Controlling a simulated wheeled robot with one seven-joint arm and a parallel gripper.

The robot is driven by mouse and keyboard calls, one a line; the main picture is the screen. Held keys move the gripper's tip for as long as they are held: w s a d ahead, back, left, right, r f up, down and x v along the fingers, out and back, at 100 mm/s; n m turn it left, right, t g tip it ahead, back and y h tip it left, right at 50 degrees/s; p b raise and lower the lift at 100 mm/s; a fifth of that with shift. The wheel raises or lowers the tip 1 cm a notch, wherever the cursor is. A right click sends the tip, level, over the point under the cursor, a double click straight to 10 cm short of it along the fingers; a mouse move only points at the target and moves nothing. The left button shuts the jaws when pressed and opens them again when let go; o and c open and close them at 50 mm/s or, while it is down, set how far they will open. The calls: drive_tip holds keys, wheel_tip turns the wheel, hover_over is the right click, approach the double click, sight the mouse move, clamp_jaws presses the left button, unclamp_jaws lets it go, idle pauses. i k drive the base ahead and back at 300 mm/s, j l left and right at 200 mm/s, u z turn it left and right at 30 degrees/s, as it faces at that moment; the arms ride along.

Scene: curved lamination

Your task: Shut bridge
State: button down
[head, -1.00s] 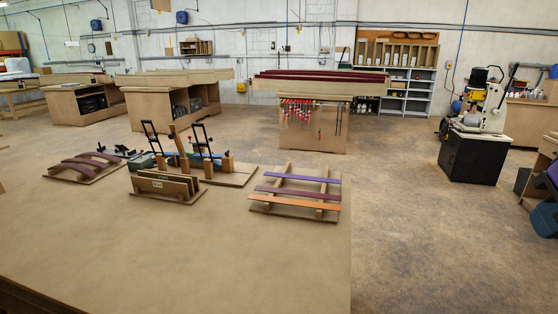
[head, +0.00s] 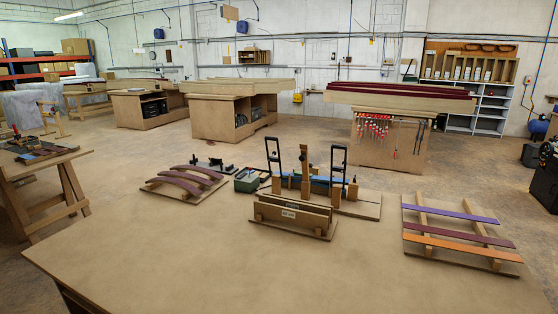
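A wooden fixture (head: 358,208) stands near the middle of the large table. Two upright black loop-shaped frames, a left one (head: 273,160) and a right one (head: 338,160), rise from it, with a tall wooden post (head: 306,165) between them. Blue parts (head: 320,184) lie low behind the post. I cannot tell which part is the bridge; the post and both black frames stand raised. A labelled wooden slotted holder (head: 290,214) in front hides part of the fixture. My gripper is not in view.
A rack of flat coloured strips (head: 460,236) is on the right. The front of the table (head: 200,265) is clear. A side bench (head: 40,160) stands at left.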

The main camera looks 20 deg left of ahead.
sight(303, 158)
drive_tip(key=j, duration=4.2)
drive_tip(key=j+z, duration=0.5)
drive_tip(key=k+l, duration=0.05)
drive_tip(key=l, duration=0.05)
